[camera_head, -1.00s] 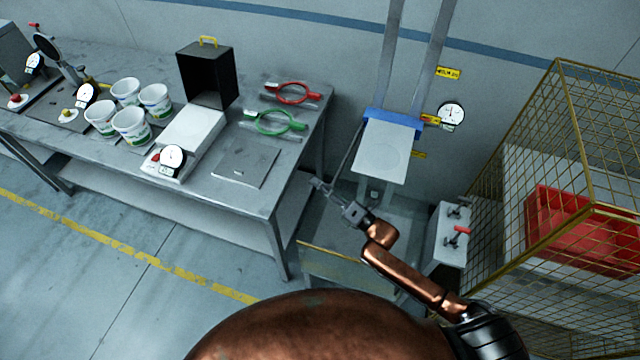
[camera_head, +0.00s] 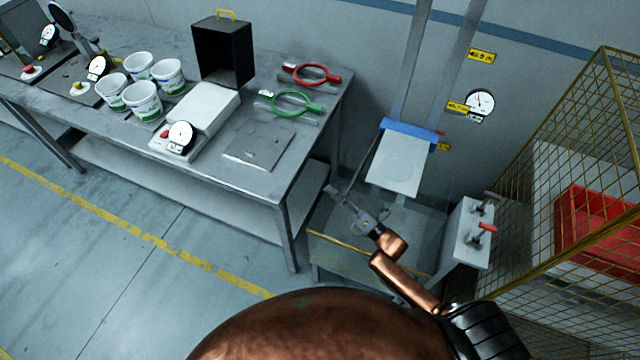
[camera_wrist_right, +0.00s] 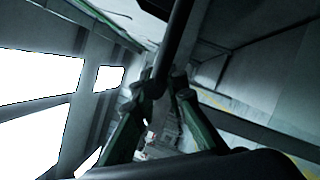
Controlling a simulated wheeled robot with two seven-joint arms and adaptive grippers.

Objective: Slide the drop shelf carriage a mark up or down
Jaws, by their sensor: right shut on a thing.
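The drop shelf carriage (camera_head: 398,172) is a pale plate with a blue back edge, set between two grey upright rails on the wall. Its small red pointer (camera_head: 440,133) stands just above the lowest yellow mark label (camera_head: 443,147) and below the middle label (camera_head: 458,107). A thin dark rod (camera_head: 362,170) slants down from the carriage's left side. My right gripper (camera_head: 338,192) is shut on this rod, left of and below the plate. In the right wrist view the rod (camera_wrist_right: 172,50) runs between the fingers (camera_wrist_right: 162,92). My left gripper is out of view.
A workbench (camera_head: 262,187) with tubs, a scale, a black box and red and green tools stands left. A grey valve box (camera_head: 467,235) with a red lever and a wire cage (camera_head: 545,160) holding a red crate stand right. A dial gauge (camera_head: 480,103) hangs beside the rails.

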